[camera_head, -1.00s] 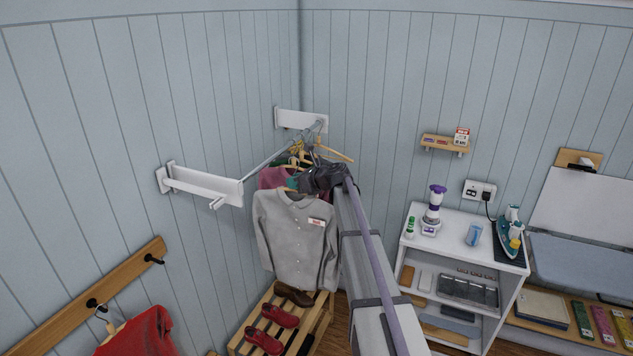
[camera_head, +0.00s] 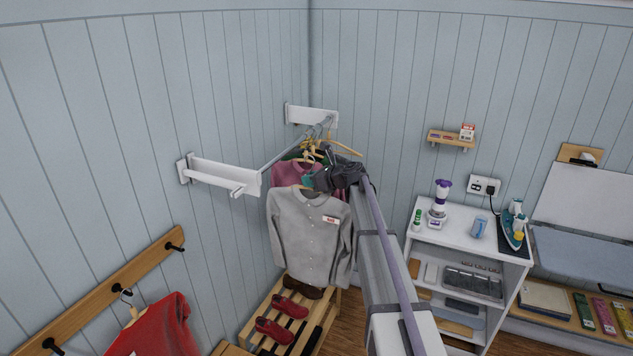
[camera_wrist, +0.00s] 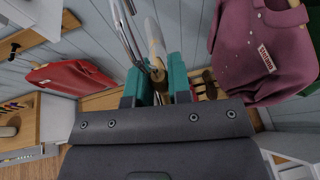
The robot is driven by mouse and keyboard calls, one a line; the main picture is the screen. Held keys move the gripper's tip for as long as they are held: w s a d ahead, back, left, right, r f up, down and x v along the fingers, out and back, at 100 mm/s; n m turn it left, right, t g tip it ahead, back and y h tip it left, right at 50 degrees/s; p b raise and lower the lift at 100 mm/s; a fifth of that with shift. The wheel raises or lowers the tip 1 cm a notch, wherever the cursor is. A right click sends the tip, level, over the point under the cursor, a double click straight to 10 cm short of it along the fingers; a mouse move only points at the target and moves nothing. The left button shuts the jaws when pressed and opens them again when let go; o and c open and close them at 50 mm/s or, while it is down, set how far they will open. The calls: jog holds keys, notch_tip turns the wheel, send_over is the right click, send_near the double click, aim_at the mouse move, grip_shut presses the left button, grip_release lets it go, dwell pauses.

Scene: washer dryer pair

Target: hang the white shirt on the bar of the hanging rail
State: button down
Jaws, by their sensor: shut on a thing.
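The white shirt (camera_head: 310,240), pale grey-white with buttons and a small label, hangs upright on a wooden hanger (camera_wrist: 156,45) in front of the rail's other clothes. My gripper (camera_head: 308,181) is shut on this hanger near the base of its metal hook (camera_wrist: 127,28). Its teal fingers show in the wrist view (camera_wrist: 158,88). The hanging rail's bar (camera_head: 283,153) runs between two white wall brackets, left of and behind my gripper. I cannot tell whether the hook touches the bar. The shirt's body is not clear in the wrist view.
A pink shirt (camera_head: 290,174) and other hangers crowd the bar's far end; its near stretch is bare. The near bracket (camera_head: 220,177) juts from the left wall. A red garment (camera_head: 155,328) hangs on a hook board. A shoe rack (camera_head: 250,330) stands below, a white shelf unit (camera_head: 478,252) right.

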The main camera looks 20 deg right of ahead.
jog(key=shift+w+a, duration=2.05)
jog(key=shift+a, duration=0.25)
jog(key=shift+w+a, duration=2)
jog(key=shift+a, duration=0.3)
jog(key=shift+w+a+f+b, duration=0.15)
jog(key=shift+f+b, duration=0.5)
jog(key=shift+b, duration=0.05)
jog(key=shift+w+a+f+b, duration=0.1)
jog(key=shift+f+b, duration=0.55)
jog(key=c, duration=1)
grip_release()
jog(key=shift+r, duration=0.1)
